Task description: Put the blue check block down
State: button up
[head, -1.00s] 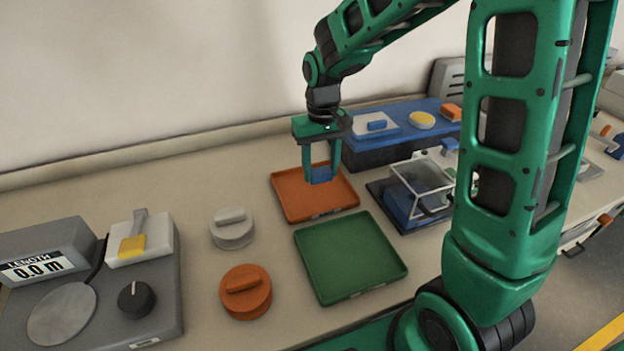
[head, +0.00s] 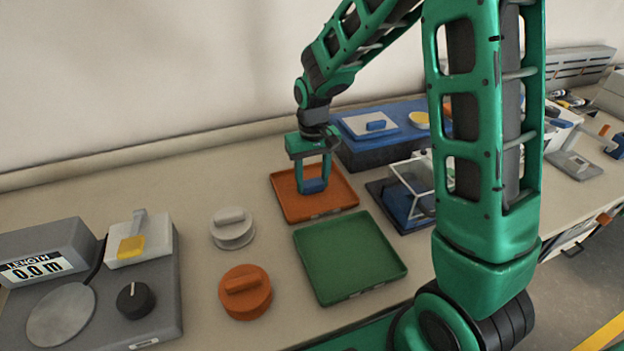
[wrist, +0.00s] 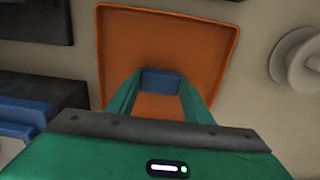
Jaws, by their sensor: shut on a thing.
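The blue check block (head: 314,186) is between the fingertips of my gripper (head: 313,180), which is shut on it. The block is over the orange tray (head: 290,209) in the head view. I cannot tell whether it touches the tray floor. In the wrist view the block (wrist: 160,82) sits between the two green fingers, with the orange tray (wrist: 200,30) around and beyond it. No other thing shows in the orange tray.
A green tray (head: 350,258) lies in front of the orange one. A blue platform (head: 370,152) stands behind, and a clear box (head: 415,185) on a dark base is to the right. A grey lidded weight (head: 232,230) and an orange one (head: 245,292) stand to the left.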

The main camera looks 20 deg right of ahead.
aim_at(313, 183)
jog(key=o, duration=1.2)
jog(key=shift+f, duration=0.1)
notch_tip(313, 183, up, 12)
jog(key=s+d+r+m, duration=0.2)
jog(key=s+d+r, duration=0.1)
jog(key=s+d, duration=0.5)
jog(key=s+d+m, duration=0.1)
jog(key=s+d, duration=0.2)
jog(key=s, duration=0.4)
jog(key=s+d+f+m, duration=0.1)
jog(key=s+d+m, duration=0.1)
jog(key=s, duration=0.6)
jog(key=s+d+f+m, duration=0.1)
jog(key=s+d, duration=0.3)
jog(key=s, duration=0.3)
jog(key=shift+s+d, duration=0.2)
jog(key=shift+d, duration=0.05)
